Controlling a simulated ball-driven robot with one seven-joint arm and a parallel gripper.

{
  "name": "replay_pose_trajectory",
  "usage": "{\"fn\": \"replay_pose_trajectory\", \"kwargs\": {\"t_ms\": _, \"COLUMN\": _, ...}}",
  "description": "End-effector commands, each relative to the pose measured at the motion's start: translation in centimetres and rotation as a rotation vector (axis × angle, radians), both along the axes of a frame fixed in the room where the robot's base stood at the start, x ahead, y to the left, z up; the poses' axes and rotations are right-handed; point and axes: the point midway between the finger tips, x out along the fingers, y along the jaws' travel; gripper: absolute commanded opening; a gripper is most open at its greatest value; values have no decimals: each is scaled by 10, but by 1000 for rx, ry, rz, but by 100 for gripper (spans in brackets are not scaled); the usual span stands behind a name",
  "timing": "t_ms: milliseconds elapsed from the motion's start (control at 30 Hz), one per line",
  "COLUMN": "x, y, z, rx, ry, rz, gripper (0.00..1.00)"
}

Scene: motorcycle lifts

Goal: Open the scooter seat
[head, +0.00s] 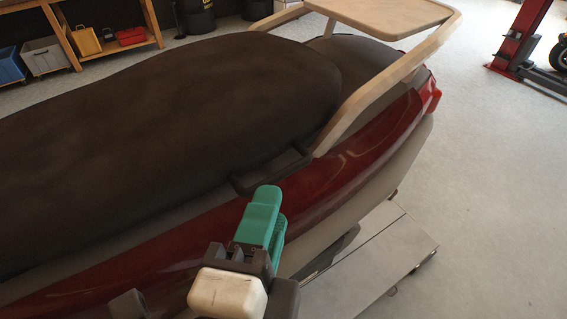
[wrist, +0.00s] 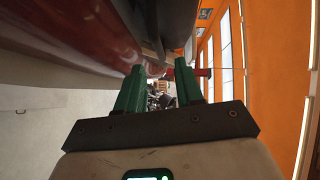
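The scooter's long dark brown seat (head: 190,105) lies flat along the top of the red scooter body (head: 345,165), appearing shut. A dark grab handle (head: 268,174) sticks out from the seat's near side edge. My gripper (head: 264,208) has green fingers and is just below the handle in the head view; I see no contact. In the wrist view my gripper (wrist: 159,82) shows its two fingers apart with nothing between them. The red body (wrist: 80,35) fills the upper left there. The handle is not clearly seen in the wrist view.
A beige rear rack (head: 385,18) rises behind the seat. A grey lift platform (head: 375,255) is below the scooter. A wooden shelf with bins (head: 45,58) stands at the back left and a red lift post (head: 522,35) at the back right.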

Motion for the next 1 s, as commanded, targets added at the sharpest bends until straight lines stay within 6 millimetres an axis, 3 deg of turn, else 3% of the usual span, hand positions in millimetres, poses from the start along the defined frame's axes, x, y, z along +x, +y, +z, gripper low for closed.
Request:
{"fn": "replay_pose_trajectory", "kwargs": {"t_ms": 200, "x": 41, "y": -8, "z": 0, "rx": -4, "ry": 2, "rz": -3, "gripper": 36}}
{"fn": "replay_pose_trajectory", "kwargs": {"t_ms": 400, "x": 66, "y": -13, "z": -4, "rx": -4, "ry": 2, "rz": -2, "gripper": 36}}
{"fn": "replay_pose_trajectory", "kwargs": {"t_ms": 833, "x": 75, "y": -15, "z": -7, "rx": -1, "ry": 2, "rz": 1, "gripper": 36}}
{"fn": "replay_pose_trajectory", "kwargs": {"t_ms": 1000, "x": 75, "y": -15, "z": -6, "rx": -2, "ry": 3, "rz": 1, "gripper": 21}}
